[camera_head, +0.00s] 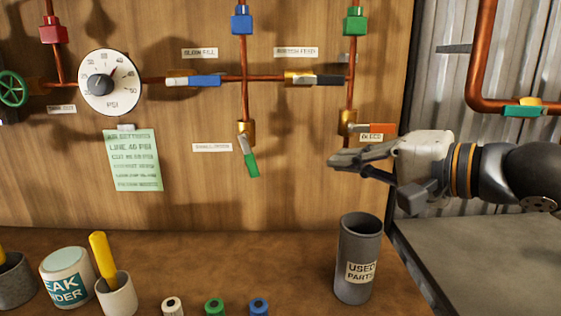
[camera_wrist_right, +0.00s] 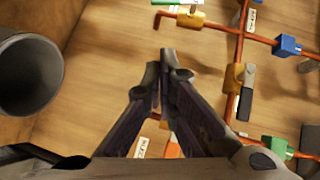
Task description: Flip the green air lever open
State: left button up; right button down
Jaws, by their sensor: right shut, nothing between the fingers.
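A green lever (camera_head: 251,165) hangs down, slightly tilted, from a brass valve (camera_head: 245,132) at the lower end of the middle copper pipe. In the right wrist view this green lever (camera_wrist_right: 178,2) is at the top edge, partly cut off, beside its brass valve (camera_wrist_right: 190,17). My right gripper (camera_head: 333,160) is shut and empty. In the head view it is right of the green lever, at similar height and apart from it, just below the orange lever (camera_head: 383,128). Its fingertips (camera_wrist_right: 161,62) also show in the right wrist view. My left gripper is not in view.
Blue (camera_head: 205,80) and black (camera_head: 331,80) levers sit on the horizontal pipe beside a gauge (camera_head: 110,82). Another green lever (camera_head: 524,111) is on the far right pipe. A grey used-parts cup (camera_head: 359,260) stands below my right gripper. The panel between gripper and hanging lever looks clear.

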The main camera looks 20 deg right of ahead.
aim_at(250, 156)
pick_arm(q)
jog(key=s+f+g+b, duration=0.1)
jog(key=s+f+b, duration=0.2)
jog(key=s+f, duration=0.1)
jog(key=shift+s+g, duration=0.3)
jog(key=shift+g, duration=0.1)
pick_arm(e)
jog(key=w+a+f, duration=0.2)
jog(key=w+a, duration=0.6)
jog(key=w, duration=0.1)
jog(key=shift+a, duration=0.25)
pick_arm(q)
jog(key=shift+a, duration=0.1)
pick_arm(e)
jog(key=shift+f, duration=0.1)
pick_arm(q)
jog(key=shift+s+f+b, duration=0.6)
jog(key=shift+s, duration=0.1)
pick_arm(e)
jog(key=shift+w+a+f+m+t+y, duration=0.15)
jog(key=shift+a+f+m+y, duration=0.05)
jog(key=shift+a+f, duration=0.2)
jog(key=shift+w+a+f+m+t+y, duration=0.2)
jog(key=shift+a+f, duration=0.1)
jog(key=shift+a, duration=0.2)
